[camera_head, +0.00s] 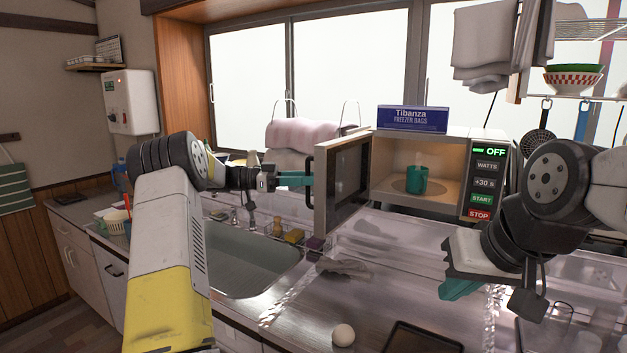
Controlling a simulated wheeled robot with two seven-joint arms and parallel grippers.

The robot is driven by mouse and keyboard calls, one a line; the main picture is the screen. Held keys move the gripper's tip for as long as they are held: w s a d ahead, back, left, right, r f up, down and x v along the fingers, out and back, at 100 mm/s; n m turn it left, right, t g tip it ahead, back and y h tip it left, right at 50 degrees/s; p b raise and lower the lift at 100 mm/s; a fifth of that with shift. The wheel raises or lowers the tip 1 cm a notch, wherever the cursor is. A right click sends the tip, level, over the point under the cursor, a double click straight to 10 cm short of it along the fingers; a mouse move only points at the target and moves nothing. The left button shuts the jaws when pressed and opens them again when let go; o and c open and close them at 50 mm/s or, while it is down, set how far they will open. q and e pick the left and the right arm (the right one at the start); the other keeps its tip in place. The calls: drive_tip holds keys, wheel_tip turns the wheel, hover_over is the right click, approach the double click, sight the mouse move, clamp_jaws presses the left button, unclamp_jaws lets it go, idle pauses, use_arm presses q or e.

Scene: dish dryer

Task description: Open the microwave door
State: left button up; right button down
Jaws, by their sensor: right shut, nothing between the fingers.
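The microwave (453,180) stands on the counter behind the sink area. Its door (347,178) is swung open to the left, and the lit cavity shows. A green mug (416,180) stands inside on the round plate. The door handle (309,184) is at the door's left, free edge. My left gripper (296,179) has its teal fingers at the handle; whether they touch or grip it is too small to tell. My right gripper (460,289) is shut and empty, low over the counter in front of the microwave, its arm partly covering the right side.
A freezer bag box (412,119) lies on top of the microwave. The sink (250,262) is below my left arm. An egg-like white ball (343,335) and a dark tray (422,338) are at the counter's front. Cloths and utensils hang at upper right.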

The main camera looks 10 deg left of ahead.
use_arm(q)
drive_tip(key=shift+a+f, duration=0.1)
drive_tip(key=shift+a, duration=0.1)
drive_tip(key=s+a, duration=0.1)
drive_tip(key=a, duration=0.6)
drive_tip(key=shift+s+a, duration=0.15)
drive_tip(key=shift+a, duration=0.05)
